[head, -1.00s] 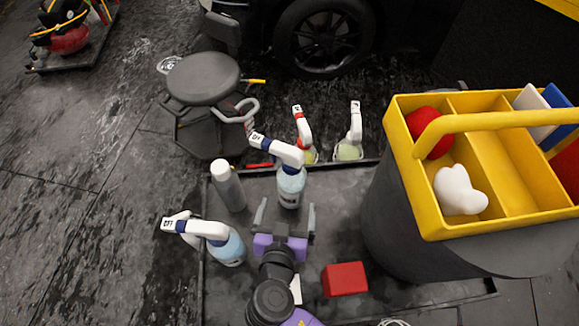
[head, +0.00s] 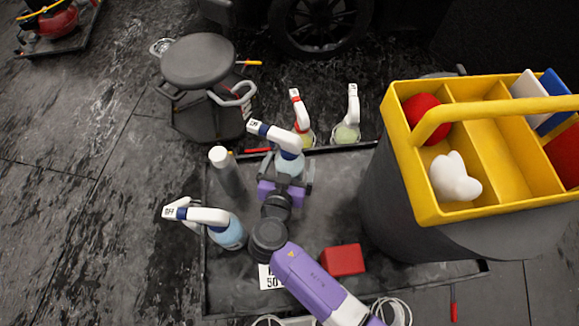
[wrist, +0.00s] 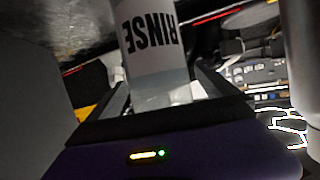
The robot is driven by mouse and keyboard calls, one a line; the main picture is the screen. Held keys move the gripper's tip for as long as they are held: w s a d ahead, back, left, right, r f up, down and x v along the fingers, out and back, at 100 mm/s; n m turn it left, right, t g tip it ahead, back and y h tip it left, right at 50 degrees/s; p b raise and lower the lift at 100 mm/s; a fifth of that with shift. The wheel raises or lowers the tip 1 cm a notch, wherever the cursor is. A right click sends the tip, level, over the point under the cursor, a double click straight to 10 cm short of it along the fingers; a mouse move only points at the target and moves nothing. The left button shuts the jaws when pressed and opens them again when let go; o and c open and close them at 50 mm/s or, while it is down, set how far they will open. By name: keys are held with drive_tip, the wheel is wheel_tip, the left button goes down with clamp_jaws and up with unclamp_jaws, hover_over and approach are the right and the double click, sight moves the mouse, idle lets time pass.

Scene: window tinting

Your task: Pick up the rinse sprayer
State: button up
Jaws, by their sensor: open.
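The rinse sprayer (head: 290,163) stands upright near the back edge of the grey tray in the head view. It has a light blue bottle, a dark blue collar and a white spray head pointing left. In the wrist view, its white label (wrist: 150,40) reads RINSE upside down, and the bottle lies between my fingers. My gripper (head: 286,172) is open, with one finger on either side of the bottle's lower body. Its purple palm is close to the bottle. The bottle's base is partly hidden by the gripper, and I cannot tell whether a finger touches it.
A grey-white can (head: 225,172) stands just left of the sprayer. A second blue sprayer (head: 228,234) is at front left. Two yellowish spray bottles (head: 303,122) (head: 347,130) stand behind. A red block (head: 343,259) and a bucket with a yellow caddy (head: 430,215) are right.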

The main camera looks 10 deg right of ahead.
drive_tip(key=c, duration=2.1)
drive_tip(key=shift+r, duration=0.2)
